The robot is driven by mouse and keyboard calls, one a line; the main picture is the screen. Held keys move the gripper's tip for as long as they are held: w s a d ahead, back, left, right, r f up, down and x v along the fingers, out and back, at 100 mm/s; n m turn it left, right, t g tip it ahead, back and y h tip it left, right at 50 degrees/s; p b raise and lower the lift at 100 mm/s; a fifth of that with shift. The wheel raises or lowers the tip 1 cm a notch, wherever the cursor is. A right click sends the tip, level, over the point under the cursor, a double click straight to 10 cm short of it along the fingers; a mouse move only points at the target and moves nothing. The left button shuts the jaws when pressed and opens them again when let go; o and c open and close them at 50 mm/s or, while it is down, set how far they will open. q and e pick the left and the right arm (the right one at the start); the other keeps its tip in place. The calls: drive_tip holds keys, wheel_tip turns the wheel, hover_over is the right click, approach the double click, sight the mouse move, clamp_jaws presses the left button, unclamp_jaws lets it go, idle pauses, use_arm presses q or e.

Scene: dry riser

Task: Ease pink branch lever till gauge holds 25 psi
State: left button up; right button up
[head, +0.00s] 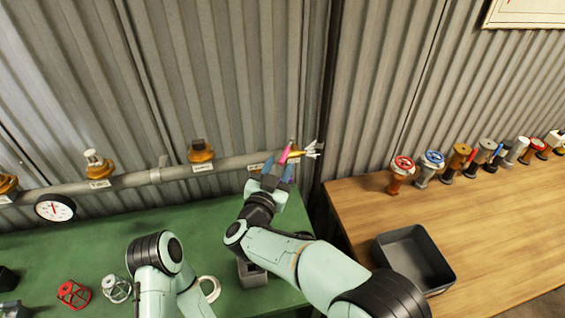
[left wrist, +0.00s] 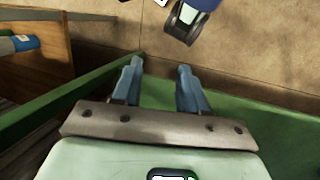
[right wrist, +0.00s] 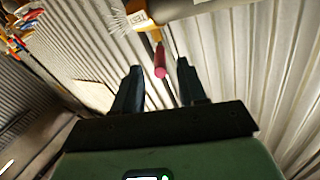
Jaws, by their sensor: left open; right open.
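The pink branch lever (head: 285,153) sticks out from a brass valve at the right end of the grey pipe. My right gripper (head: 277,172) is just below it, fingers open around the lever's end. In the right wrist view the pink lever (right wrist: 160,60) shows between and beyond the open fingertips (right wrist: 160,66), with no clear contact. The round white gauge (head: 55,208) hangs on the left of the pipe; its red needle points roughly up, but the numbers are too small to read. My left gripper (left wrist: 157,68) is open and empty in the left wrist view; the head view hides it.
The grey pipe (head: 130,180) carries several brass outlets with white tags along the corrugated wall. On the wooden bench (head: 350,205) stand several valves and a dark tray (head: 445,284).

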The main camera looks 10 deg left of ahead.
use_arm(q)
drive_tip(key=s+f+b, duration=0.1)
drive_tip(key=f, duration=0.1)
drive_tip(key=shift+s+f+b, duration=0.35)
drive_tip(key=shift+s+b, duration=0.05)
use_arm(e)
drive_tip(key=s+a, duration=0.1)
drive_tip(key=s, duration=0.8)
drive_tip(key=shift+s+a, duration=0.2)
drive_tip(key=shift+s, duration=0.1)
